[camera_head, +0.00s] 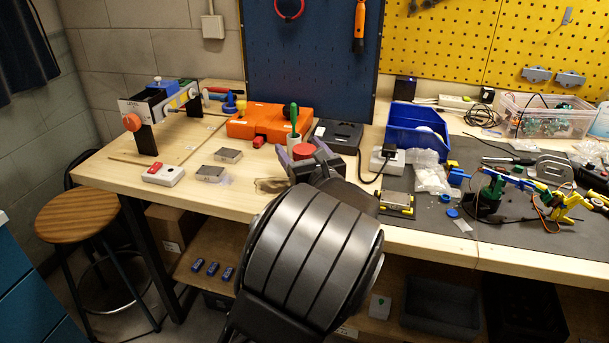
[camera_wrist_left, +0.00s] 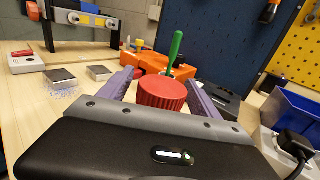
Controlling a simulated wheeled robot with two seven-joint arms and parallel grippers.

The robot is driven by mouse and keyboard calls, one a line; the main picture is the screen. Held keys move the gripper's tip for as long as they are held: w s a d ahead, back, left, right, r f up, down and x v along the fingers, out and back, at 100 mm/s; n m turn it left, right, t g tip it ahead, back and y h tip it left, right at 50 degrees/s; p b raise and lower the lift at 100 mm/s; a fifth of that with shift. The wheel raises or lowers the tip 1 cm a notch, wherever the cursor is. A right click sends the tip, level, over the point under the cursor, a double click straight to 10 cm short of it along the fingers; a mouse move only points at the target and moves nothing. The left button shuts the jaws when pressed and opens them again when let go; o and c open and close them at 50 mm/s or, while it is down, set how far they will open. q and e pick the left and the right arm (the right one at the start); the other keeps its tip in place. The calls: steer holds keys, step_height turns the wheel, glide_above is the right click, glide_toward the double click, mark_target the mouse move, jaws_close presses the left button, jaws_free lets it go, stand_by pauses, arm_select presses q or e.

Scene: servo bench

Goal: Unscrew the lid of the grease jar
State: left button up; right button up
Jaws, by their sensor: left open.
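The grease jar's red ribbed lid (camera_wrist_left: 162,95) sits between the two purple fingers of my left gripper (camera_wrist_left: 163,88) in the left wrist view. In the head view the red lid (camera_head: 304,151) also shows between the fingertips of my left gripper (camera_head: 303,155). The fingers are open, with gaps visible beside the lid in the wrist view. The jar's body is hidden behind my gripper and wrist. My right gripper is not in either view.
An orange case (camera_head: 268,121) and a cup with a green-handled tool (camera_head: 294,117) stand just behind the lid. A black device (camera_head: 338,135) and blue bin (camera_head: 417,127) are to the right. Metal blocks (camera_head: 228,155) and a button box (camera_head: 163,174) lie left.

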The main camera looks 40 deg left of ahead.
arm_select(q)
steer(key=shift+c, duration=0.2)
stand_by(0.4)
jaws_close()
stand_by(0.6)
